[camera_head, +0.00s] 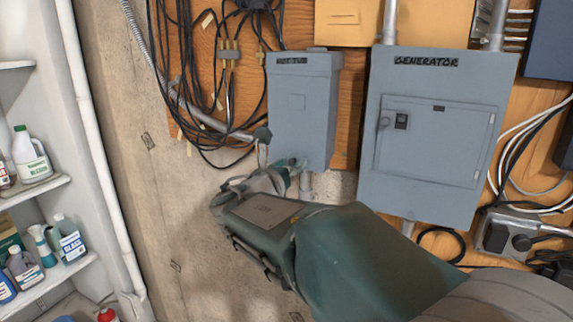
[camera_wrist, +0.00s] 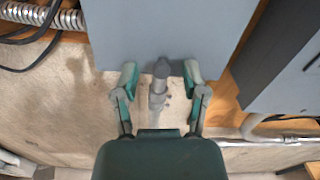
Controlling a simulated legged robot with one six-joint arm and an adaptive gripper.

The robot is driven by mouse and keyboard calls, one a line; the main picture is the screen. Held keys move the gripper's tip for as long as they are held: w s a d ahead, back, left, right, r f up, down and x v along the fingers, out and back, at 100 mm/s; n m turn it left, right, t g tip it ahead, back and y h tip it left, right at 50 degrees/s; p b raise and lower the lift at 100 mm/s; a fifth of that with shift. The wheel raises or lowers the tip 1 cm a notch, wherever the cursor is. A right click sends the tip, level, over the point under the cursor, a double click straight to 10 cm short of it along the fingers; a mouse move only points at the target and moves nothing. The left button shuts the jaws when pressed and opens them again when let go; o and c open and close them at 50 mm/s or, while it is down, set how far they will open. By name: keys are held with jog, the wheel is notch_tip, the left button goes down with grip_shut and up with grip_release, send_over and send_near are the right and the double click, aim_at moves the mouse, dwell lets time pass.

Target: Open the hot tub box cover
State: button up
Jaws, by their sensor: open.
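The hot tub box (camera_head: 300,110) is a grey metal box with a hand-lettered "HOT TUB" label near its top, mounted on the wood panel. Its front cover looks shut. In the wrist view the box (camera_wrist: 165,35) fills the top middle. My gripper (camera_head: 283,172) is at the lower edge of the box in the head view. In the wrist view my gripper (camera_wrist: 160,78) is open, its two green-tipped fingers spread on either side of the box's lower edge and the conduit (camera_wrist: 158,88) below. I cannot tell whether the fingertips touch the box.
A larger grey box marked "GENERATOR" (camera_head: 437,130) stands close on the right. Black cables (camera_head: 190,75) hang on the left. White shelves with bottles (camera_head: 30,155) and a white pipe (camera_head: 95,140) are at the far left. Bare wall lies below the hot tub box.

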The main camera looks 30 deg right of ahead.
jog(key=shift+w+d, duration=0.1)
jog(key=shift+d, duration=0.1)
grip_shut()
jog(key=shift+a+r, duration=0.1)
jog(key=shift+a, duration=0.05)
